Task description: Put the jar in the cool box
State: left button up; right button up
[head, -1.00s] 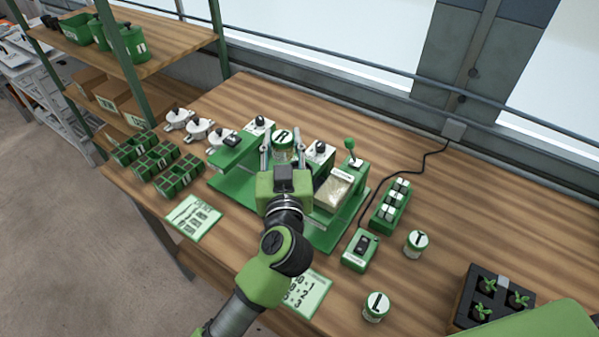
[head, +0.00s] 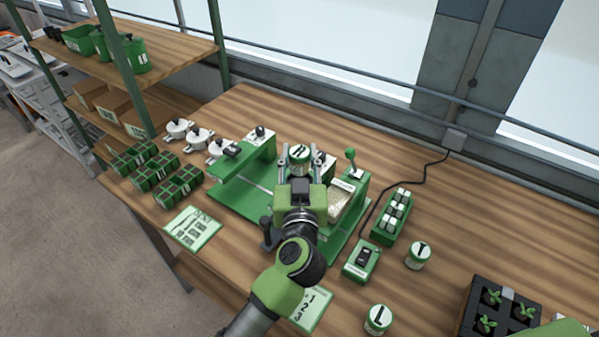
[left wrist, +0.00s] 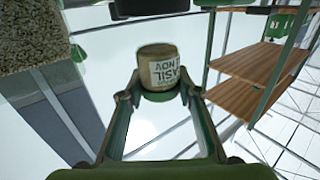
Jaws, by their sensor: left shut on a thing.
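The jar (head: 299,154) has a pale lid with a dark letter and green on its side. My left gripper (head: 299,162) is shut on it, above the green seeder stand (head: 240,200) on the bench. Two similar jars stand on the bench at right, one marked T (head: 418,254) and one marked L (head: 378,319). I cannot make out a cool box for certain. My right gripper is not in view.
A green rack of white-topped vials (head: 392,217), a switch box (head: 361,258) and a black seedling tray (head: 478,293) are at right. Green cell trays (head: 160,170) and white lidded pots (head: 197,138) are at left. The back right of the bench is clear.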

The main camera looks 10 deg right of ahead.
aim_at(300, 176)
pick_arm(q)
jog(key=shift+f, duration=0.9)
jog(key=shift+f+p, duration=0.35)
jog(key=shift+f, duration=0.85)
jog(key=shift+f, duration=0.1)
jog(key=o, duration=1.2)
jog(key=shift+c, duration=0.2)
